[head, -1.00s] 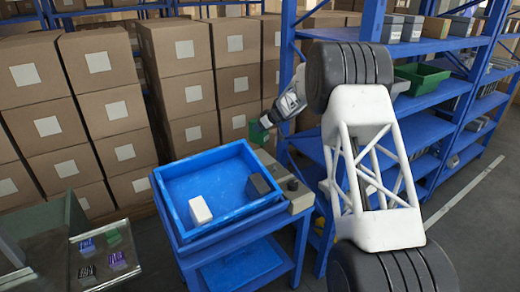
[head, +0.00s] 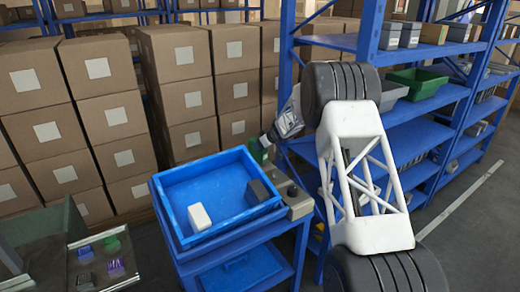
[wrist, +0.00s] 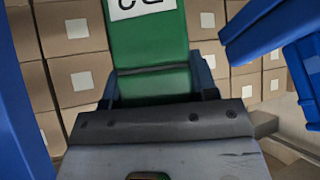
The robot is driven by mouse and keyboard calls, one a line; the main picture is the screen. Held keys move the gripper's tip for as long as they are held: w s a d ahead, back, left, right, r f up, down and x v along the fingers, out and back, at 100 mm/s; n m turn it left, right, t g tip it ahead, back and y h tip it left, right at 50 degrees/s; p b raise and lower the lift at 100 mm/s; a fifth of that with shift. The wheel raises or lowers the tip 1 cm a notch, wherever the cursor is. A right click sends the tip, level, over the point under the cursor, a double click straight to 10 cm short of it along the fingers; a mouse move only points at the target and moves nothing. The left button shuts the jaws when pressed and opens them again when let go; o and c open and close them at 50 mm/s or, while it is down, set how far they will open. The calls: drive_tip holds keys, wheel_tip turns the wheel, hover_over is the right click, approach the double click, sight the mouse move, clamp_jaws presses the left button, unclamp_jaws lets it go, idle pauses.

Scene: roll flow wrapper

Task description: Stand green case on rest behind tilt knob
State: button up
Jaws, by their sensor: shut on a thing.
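The green case (head: 257,151) is in my gripper (head: 265,141), held upright behind the back right corner of the blue tray. In the wrist view the green case (wrist: 150,45) has a white label with dark print, and my gripper (wrist: 158,88) has a blue finger on each side of it. A dark round knob (head: 292,190) sits on the grey strip (head: 300,205) to the right of the tray. I cannot make out the rest clearly; the far end of the strip is partly hidden by the tray and my gripper.
The blue tray (head: 176,195) holds a white block (head: 199,216) and a dark block (head: 258,191). Stacked cartons (head: 175,85) stand close behind. A blue shelf unit (head: 425,112) stands to the right. A glass-topped stand (head: 75,275) with small coloured pieces is at the lower left.

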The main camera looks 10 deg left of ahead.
drive_tip(key=shift+f, duration=1)
drive_tip(key=shift+f, duration=0.15)
drive_tip(key=o, duration=1)
drive_tip(key=shift+s+d+r, duration=0.1)
drive_tip(key=shift+d+r, duration=0.1)
drive_tip(key=shift+r, duration=0.15)
drive_tip(key=shift+v, duration=5.7)
